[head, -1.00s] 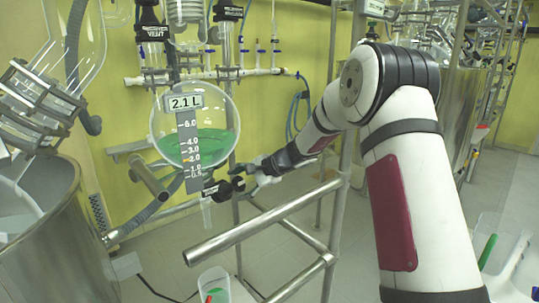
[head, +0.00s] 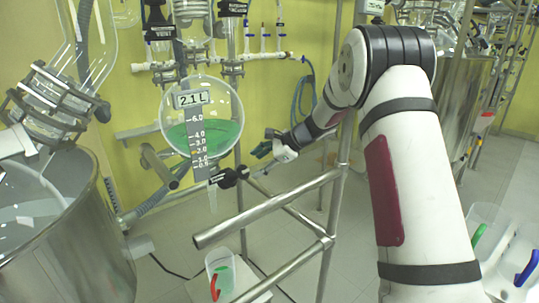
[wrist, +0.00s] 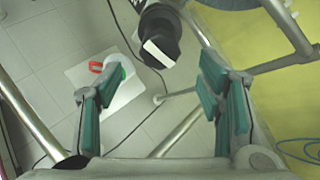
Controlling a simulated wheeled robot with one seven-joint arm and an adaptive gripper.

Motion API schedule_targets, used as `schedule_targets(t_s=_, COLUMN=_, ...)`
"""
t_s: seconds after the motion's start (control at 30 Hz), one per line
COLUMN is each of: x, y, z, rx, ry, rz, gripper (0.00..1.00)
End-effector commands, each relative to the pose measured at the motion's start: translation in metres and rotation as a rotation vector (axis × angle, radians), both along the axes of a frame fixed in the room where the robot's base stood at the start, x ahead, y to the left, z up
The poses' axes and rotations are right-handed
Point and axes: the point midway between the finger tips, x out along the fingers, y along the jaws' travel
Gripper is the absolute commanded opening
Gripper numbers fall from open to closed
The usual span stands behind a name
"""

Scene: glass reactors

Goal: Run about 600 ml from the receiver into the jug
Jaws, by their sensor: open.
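The receiver (head: 228,108) is a round glass flask with green liquid low in it. Its tag (head: 191,99) reads 2.1 L above a grey scale. Below it are an outlet spout (head: 212,200) and a black valve handle (head: 232,177), which also shows in the wrist view (wrist: 160,38). No stream shows at the spout. The clear jug (head: 220,272), with a red handle and some green in it, stands below on a white plate; the wrist view shows it too (wrist: 115,75). My gripper (head: 272,149) is open and empty, apart from the valve handle, right of and above it (wrist: 158,105).
A steel rail frame (head: 270,207) runs between my arm and the receiver. A large steel vessel (head: 70,255) stands at left. Other jugs with green and blue handles (head: 525,265) are at lower right. A cable lies on the floor near the plate.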

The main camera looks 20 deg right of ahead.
Motion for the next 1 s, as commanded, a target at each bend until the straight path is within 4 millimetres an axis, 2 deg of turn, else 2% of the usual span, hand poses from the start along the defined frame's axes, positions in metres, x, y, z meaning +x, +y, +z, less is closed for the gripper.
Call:
schedule_targets(t_s=0.37, x=-0.036, y=-0.038, z=0.045, rx=-0.002, ry=-0.003, rz=-0.001, gripper=0.61)
schedule_targets(t_s=0.43, x=-0.045, y=-0.027, z=0.049, rx=-0.014, ry=0.005, rz=0.022, gripper=0.61)
schedule_targets(t_s=0.63, x=-0.061, y=-0.013, z=0.058, rx=-0.045, ry=0.020, rz=0.059, gripper=0.61)
schedule_targets(t_s=1.0, x=-0.068, y=-0.008, z=0.060, rx=-0.057, ry=0.026, rz=0.075, gripper=0.61)
